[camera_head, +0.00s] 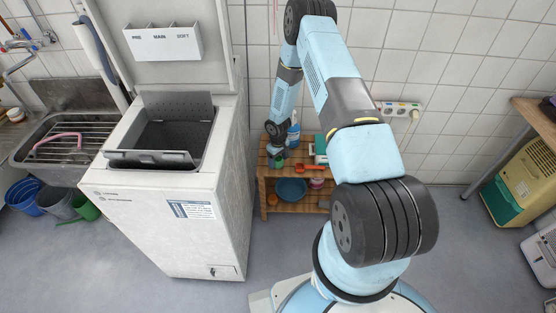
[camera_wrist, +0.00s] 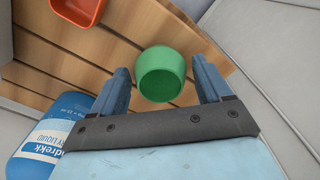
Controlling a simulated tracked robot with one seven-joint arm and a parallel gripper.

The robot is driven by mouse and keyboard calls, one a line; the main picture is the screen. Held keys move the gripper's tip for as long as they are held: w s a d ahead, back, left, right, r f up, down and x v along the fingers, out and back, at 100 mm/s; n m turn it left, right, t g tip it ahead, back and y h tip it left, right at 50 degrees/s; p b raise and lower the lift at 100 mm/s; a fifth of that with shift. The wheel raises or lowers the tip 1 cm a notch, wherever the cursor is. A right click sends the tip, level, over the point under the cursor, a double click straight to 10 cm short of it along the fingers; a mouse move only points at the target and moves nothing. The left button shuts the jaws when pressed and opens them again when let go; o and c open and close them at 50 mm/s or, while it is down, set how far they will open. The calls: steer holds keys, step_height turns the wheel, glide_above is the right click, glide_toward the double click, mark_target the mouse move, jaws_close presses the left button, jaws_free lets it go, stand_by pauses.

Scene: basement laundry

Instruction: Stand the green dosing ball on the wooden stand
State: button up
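The green dosing ball (camera_wrist: 161,74) is a rounded cup shape between the two fingers of my gripper (camera_wrist: 161,68) in the wrist view. Narrow gaps show on both sides, so the fingers are open around it and not closed on it. The wooden stand (camera_wrist: 120,50) has pale slats and shows behind the ball; I cannot tell whether the ball rests on it. In the head view the low two-tier wooden stand (camera_head: 266,172) is against the tiled wall. My gripper (camera_head: 277,152) points down over its left end, with the green ball (camera_head: 279,162) partly hidden beneath.
A blue detergent bottle (camera_wrist: 45,135) is close to my gripper's left. A red-orange container (camera_wrist: 80,8) is on the slats. The stand's lower shelf holds a blue bowl (camera_head: 291,190). A white top-loading washer (camera_head: 185,225) with its lid up stands left of the stand.

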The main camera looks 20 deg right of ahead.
mark_target(278, 158)
steer(key=shift+o, duration=0.7)
step_height(278, 158, up, 12)
stand_by(0.6)
